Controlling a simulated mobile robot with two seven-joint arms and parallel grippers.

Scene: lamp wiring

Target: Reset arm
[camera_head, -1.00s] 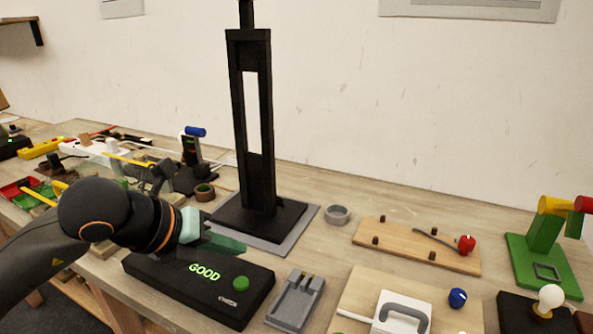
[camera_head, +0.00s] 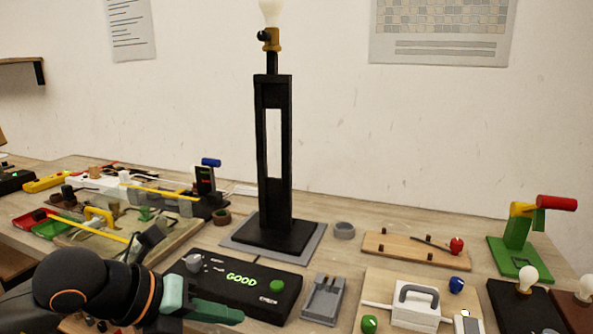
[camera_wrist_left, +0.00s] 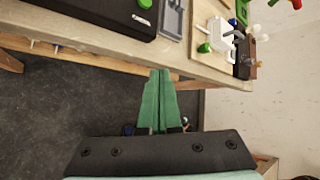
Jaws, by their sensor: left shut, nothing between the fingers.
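My left gripper (camera_head: 216,313) has green fingers and hangs at the front edge of the workbench, below the black box with the lit GOOD sign (camera_head: 241,280). In the left wrist view the two fingers (camera_wrist_left: 160,74) lie side by side, shut and empty, beyond the bench edge with dark floor under them. The black lamp stand (camera_head: 272,160) stands upright on a grey mat, with a bulb (camera_head: 271,13) in its socket at the top. My right gripper does not show.
A grey cradle (camera_head: 323,297) sits right of the black box. A wooden board (camera_head: 378,286) holds a white piece with a grey handle (camera_head: 415,303). A green stand (camera_head: 514,257) and bulbs on dark bases stand at the right. The left side is crowded with tools and trays.

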